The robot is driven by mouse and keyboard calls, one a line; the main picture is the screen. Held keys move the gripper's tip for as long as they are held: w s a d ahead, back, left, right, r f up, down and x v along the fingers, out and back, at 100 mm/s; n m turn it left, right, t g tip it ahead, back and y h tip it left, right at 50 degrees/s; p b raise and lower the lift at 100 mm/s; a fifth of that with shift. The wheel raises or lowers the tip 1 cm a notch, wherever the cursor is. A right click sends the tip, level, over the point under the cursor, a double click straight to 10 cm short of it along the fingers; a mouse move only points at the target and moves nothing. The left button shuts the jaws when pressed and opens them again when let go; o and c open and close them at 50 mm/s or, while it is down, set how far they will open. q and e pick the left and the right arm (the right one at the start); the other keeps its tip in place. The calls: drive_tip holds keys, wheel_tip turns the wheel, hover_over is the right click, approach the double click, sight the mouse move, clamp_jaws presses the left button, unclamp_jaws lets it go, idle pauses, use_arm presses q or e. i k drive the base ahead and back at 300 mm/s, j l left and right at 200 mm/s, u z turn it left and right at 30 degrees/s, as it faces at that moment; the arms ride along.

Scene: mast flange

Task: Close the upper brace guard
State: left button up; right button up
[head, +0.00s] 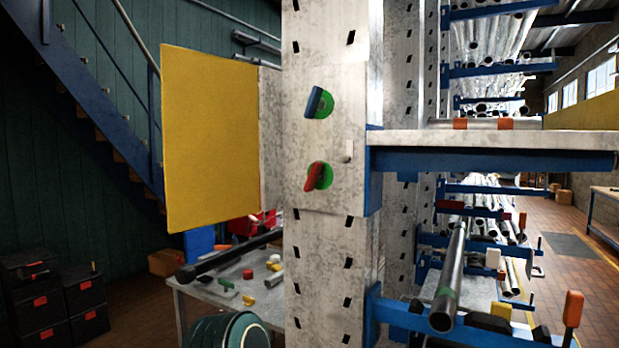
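A yellow panel (210,138), apparently the upper brace guard, stands swung out to the left of the grey slotted mast (320,255). A grey strip (270,137) lies between the panel and the mast. The mast's exposed plate (325,137) carries a blue-handled knob (317,102) on a green disc above a red-handled knob (317,177) on a green disc. A small pale tab (348,150) sits at the plate's right side. Neither of my grippers shows in the head view.
A blue-edged shelf arm (490,160) juts right from the mast. A lower blue arm (455,326) bears a dark pipe (448,282). A cluttered table (235,292) stands behind left. Black boxes (50,295) stand at lower left, under blue stairs (95,105).

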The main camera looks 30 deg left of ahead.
sight(210, 103)
drive_tip(key=i+j+z, duration=0.1)
drive_tip(key=j+z, duration=0.2)
drive_tip(key=j, duration=1.2)
drive_tip(key=j+z, duration=0.35)
drive_tip(key=j, duration=1.2)
drive_tip(key=k, duration=0.05)
